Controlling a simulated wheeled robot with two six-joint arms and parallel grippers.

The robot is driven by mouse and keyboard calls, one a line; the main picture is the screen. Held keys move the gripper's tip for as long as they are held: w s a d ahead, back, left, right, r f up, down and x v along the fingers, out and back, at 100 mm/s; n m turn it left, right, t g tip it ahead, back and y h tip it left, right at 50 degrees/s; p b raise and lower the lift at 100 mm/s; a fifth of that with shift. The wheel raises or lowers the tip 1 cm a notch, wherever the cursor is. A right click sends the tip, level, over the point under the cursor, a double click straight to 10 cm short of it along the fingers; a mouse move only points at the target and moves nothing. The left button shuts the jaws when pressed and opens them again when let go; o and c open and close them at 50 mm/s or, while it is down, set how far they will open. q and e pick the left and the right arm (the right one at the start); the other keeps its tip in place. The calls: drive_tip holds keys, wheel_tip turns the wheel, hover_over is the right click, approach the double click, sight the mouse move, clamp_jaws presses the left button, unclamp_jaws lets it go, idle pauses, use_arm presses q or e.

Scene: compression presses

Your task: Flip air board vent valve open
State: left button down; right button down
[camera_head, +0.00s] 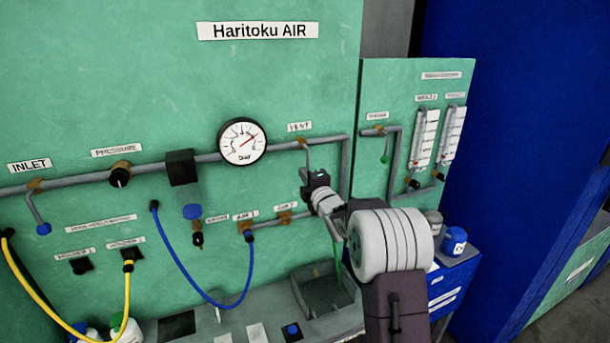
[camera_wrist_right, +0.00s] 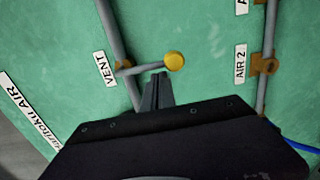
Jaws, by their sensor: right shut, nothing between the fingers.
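The green air board (camera_head: 120,60) carries the vent valve (camera_head: 302,143) under a VENT label (camera_head: 299,127), on the grey pipe. In the right wrist view the vent valve (camera_wrist_right: 124,67) has a grey lever with a yellow knob (camera_wrist_right: 174,61) pointing across the pipe, away from the VENT label. In the head view the lever (camera_head: 308,158) hangs down and its knob is hidden by my right gripper (camera_head: 314,176). In the right wrist view my right gripper (camera_wrist_right: 160,77) is shut and empty, its tips close beside the lever near the knob. I cannot tell whether they touch.
A pressure gauge (camera_head: 242,141) sits left of the vent valve. A blue hose (camera_head: 180,262) and a yellow hose (camera_head: 35,290) hang lower left. A side panel (camera_head: 410,90) with flowmeters stands to the right. A grey tray (camera_head: 325,293) lies below my right arm.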

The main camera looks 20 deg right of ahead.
drive_tip(key=d+r+n+b, duration=0.2)
drive_tip(key=d+n+b, duration=0.2)
drive_tip(key=n, duration=0.5)
drive_tip(key=d+r+n+y+b, duration=0.1)
drive_tip(key=d+n+b, duration=0.3)
drive_tip(key=n+b, duration=0.5)
drive_tip(key=shift+s+d+r+n+t, duration=0.15)
drive_tip(key=shift+d+r+n+t, duration=0.25)
drive_tip(key=shift+r, duration=0.6)
idle(0.4)
